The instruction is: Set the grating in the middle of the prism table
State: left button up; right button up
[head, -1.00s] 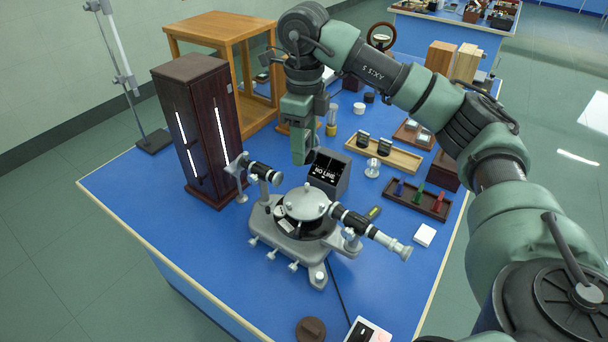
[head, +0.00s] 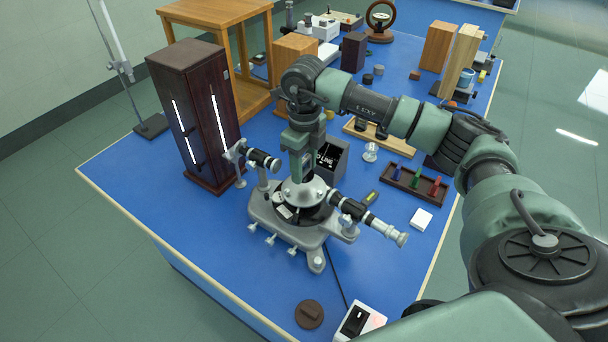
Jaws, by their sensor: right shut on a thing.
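The spectrometer (head: 288,232) stands on the blue bench. Its prism table (head: 318,192) is the round silver disc at the centre, between two dark telescope-like tubes. My right gripper (head: 300,179) points straight down just over the disc and covers part of it. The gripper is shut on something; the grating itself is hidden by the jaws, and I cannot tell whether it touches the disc. My left gripper is not in view.
A dark cabinet (head: 196,120) with lit slits stands left. The display box (head: 334,158) is close behind the spectrometer. A tray of coloured bottles (head: 413,184) and a white block (head: 421,219) are right. A brown disc (head: 309,314) lies in front, with bare bench to its left.

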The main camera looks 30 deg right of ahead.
aim_at(304, 178)
notch_tip(304, 178, down, 4)
jog(key=shift+r+p, duration=0.2)
jog(key=shift+p, duration=0.3)
jog(key=shift+f, duration=0.4)
jog(key=shift+f, duration=0.1)
jog(key=o, duration=1.4)
